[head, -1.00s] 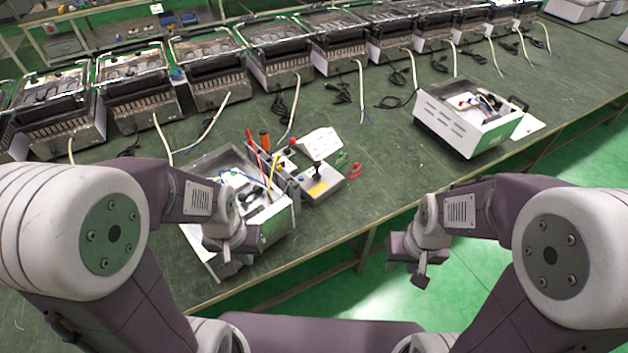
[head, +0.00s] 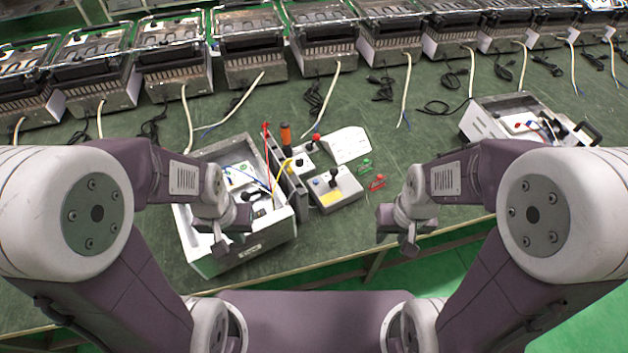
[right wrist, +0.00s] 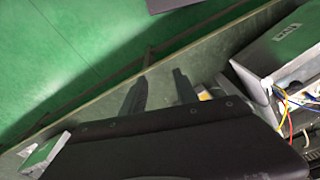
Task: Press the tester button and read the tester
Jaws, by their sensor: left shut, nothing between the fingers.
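The tester appears to be the small grey box (head: 340,191) with a yellow label, a blue button and a black knob on top, on the green bench. In the head view it stands between my two grippers and beyond them. My left gripper (head: 222,246) is shut and empty, in front of an open metal housing (head: 268,232) with wires inside. My right gripper (head: 408,243) is right of the tester and nearer to me, apart from it. In the right wrist view its two fingers (right wrist: 160,88) are spread with nothing between them. No tester reading is legible.
An orange-handled tool (head: 286,135) and a red-knobbed device (head: 308,152) stand behind the tester, near a white sheet (head: 347,144). Red (head: 377,182) and green (head: 366,165) clips lie at its right. Another open unit (head: 510,117) is further right. Heater units line the back.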

